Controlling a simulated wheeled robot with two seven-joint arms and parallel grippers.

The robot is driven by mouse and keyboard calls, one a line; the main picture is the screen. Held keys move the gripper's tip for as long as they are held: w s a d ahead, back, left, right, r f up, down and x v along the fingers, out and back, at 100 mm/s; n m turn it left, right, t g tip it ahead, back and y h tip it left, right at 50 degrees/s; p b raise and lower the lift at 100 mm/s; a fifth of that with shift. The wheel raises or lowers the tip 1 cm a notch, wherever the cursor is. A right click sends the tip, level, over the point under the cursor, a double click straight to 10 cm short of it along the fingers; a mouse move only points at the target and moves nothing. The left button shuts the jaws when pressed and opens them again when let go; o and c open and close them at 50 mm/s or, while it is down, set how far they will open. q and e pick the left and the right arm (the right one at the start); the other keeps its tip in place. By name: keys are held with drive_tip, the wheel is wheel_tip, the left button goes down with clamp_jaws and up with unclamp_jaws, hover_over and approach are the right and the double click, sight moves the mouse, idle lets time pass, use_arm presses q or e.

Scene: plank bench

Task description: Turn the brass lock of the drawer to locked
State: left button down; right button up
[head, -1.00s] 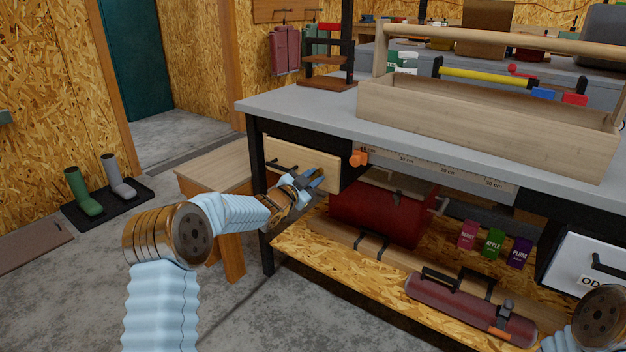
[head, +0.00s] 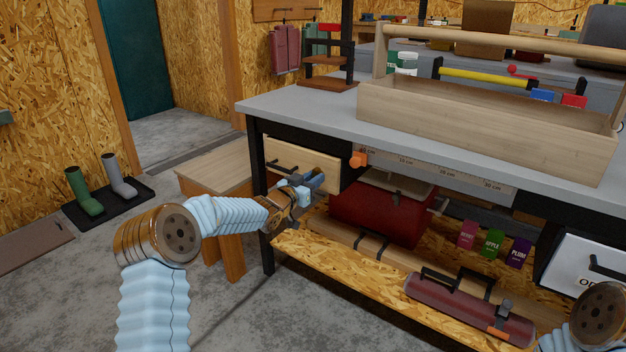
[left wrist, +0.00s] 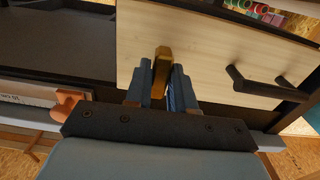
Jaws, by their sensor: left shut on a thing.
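The drawer (head: 315,157) has a pale wood front under the left end of the grey bench top, with a black bar handle (head: 283,166). The drawer front (left wrist: 215,65) and handle (left wrist: 255,86) also show in the left wrist view. The brass lock (left wrist: 162,66) stands out from the drawer front as a narrow tab. My left gripper (left wrist: 162,88) is shut on it, one blue finger on each side. In the head view my left gripper (head: 314,184) hides the lock. My right gripper is out of view; only part of that arm shows at lower right.
An orange knob (head: 357,159) sits close to the right of the drawer. A red box (head: 375,212) stands on the shelf below. A wooden stool (head: 215,168) is left of the bench leg. A wooden tool tray (head: 480,125) is on the bench top.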

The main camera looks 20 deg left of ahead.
use_arm(q)
drive_tip(key=shift+f, duration=0.1)
drive_tip(key=c, duration=1)
unclamp_jaws()
drive_tip(key=shift+c, duration=0.2)
drive_tip(key=b+v, duration=0.1)
drive_tip(key=v, duration=1.3)
drive_tip(key=shift+w, duration=0.1)
